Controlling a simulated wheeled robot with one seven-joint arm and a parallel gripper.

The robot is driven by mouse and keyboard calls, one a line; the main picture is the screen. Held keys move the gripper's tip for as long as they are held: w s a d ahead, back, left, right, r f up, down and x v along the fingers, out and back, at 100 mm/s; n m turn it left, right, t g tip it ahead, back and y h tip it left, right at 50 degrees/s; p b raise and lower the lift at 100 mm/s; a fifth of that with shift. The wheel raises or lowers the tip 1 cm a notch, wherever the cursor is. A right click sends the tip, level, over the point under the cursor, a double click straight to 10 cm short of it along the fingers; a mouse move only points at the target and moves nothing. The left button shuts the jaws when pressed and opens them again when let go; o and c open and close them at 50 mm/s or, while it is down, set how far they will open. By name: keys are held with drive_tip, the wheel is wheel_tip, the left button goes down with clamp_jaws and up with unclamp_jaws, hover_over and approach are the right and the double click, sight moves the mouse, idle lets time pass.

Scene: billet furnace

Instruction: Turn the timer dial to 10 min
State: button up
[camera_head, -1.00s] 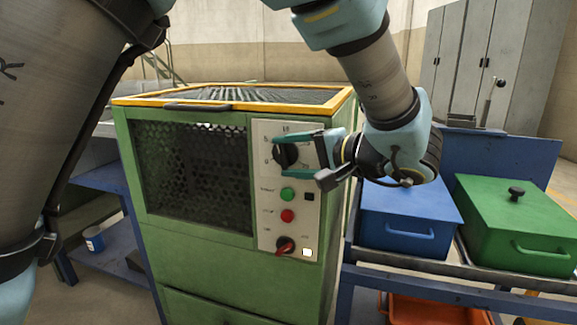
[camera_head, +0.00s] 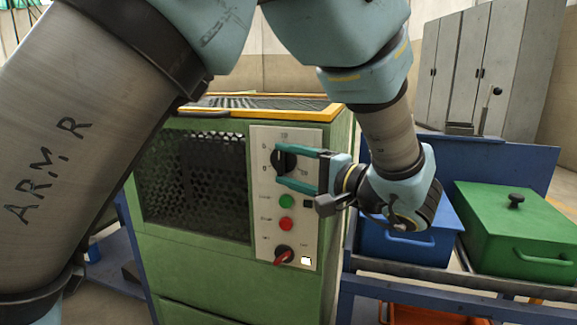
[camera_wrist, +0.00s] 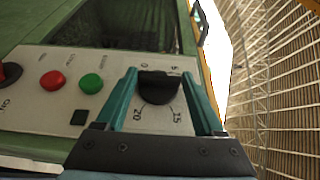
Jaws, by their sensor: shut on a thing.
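The timer dial is a round black knob (camera_head: 284,160) at the top of the white control panel (camera_head: 262,218) on the green furnace. It also shows in the wrist view (camera_wrist: 158,90), with numbers such as 15 and 20 printed around it. My gripper (camera_head: 279,167) has its two teal fingers on either side of the dial, one above and one below in the head view, and is shut on it. The wrist view also shows the gripper (camera_wrist: 160,76) around the dial. I cannot read clearly which number the dial points at.
Below the dial are a green button (camera_head: 287,201), a red button (camera_head: 286,224) and a red-handled switch (camera_head: 284,255). A blue box (camera_head: 400,245) and a green lidded box (camera_head: 520,235) stand to the right. A mesh window (camera_head: 190,185) is left of the panel.

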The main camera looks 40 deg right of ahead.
drive_tip(key=o, duration=1.4)
drive_tip(key=s, duration=0.3)
drive_tip(key=s+d, duration=0.1)
drive_tip(key=s, duration=0.3)
drive_tip(key=s+d, duration=0.1)
drive_tip(key=s, duration=0.2)
drive_tip(key=shift+s+p, duration=0.3)
drive_tip(key=shift+p, duration=0.05)
